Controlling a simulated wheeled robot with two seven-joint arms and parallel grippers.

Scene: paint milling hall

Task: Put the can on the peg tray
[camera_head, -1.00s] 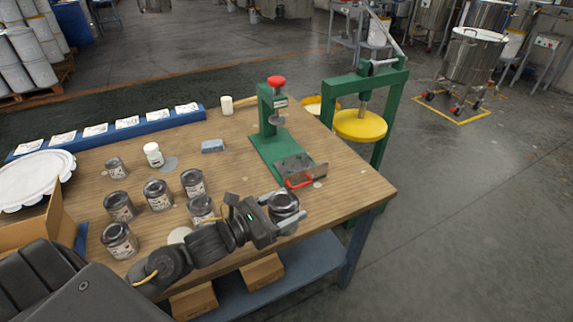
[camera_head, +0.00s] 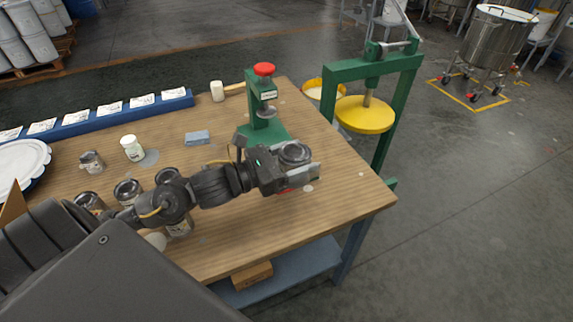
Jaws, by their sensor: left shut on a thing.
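My left gripper (camera_head: 297,162) is shut on a dark-lidded can (camera_head: 295,152) and holds it upright at the front of the green press (camera_head: 259,112). The can and gripper cover most of the press's front end, where the grey peg tray with a red handle sat in the earlier view. Only a bit of red (camera_head: 284,190) shows below the gripper. I cannot tell the gap between can and tray. My right gripper is not in view.
Other dark-lidded cans (camera_head: 128,190) stand at left, partly behind my arm. A green stand with a yellow disc (camera_head: 365,115) stands beyond the right edge. The table's right front is bare.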

